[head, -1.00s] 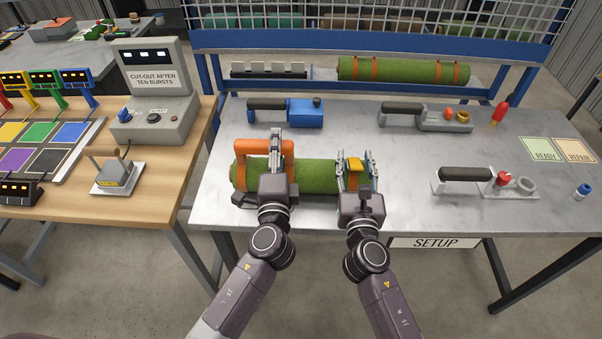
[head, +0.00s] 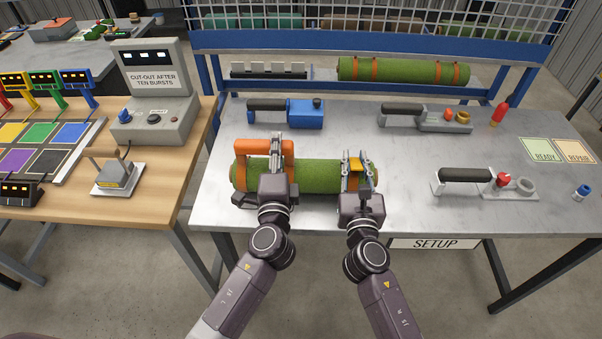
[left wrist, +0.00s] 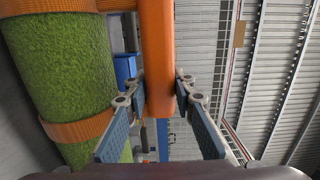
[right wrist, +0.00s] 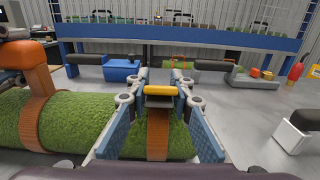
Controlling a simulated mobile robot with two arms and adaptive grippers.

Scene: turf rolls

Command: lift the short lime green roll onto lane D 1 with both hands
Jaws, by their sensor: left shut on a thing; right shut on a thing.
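The short green roll (head: 315,176) lies lengthwise left to right on the metal bench, with orange straps around it. An orange handle (head: 270,148) stands on its left part, and a yellow-topped grip (head: 354,163) sits on its right part. My left gripper (head: 276,142) is shut on the orange handle; the left wrist view shows the handle (left wrist: 160,60) between its fingers. My right gripper (head: 358,165) is shut on the yellow-topped grip, seen between its fingers in the right wrist view (right wrist: 160,90). No lane D 1 label is readable.
A longer green roll (head: 405,71) with orange straps lies on the rear shelf. A blue tool (head: 305,113) and grey handled tools (head: 445,118) stand behind the short roll. Another handled tool (head: 470,175) is at right. The wooden table (head: 150,190) adjoins at left.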

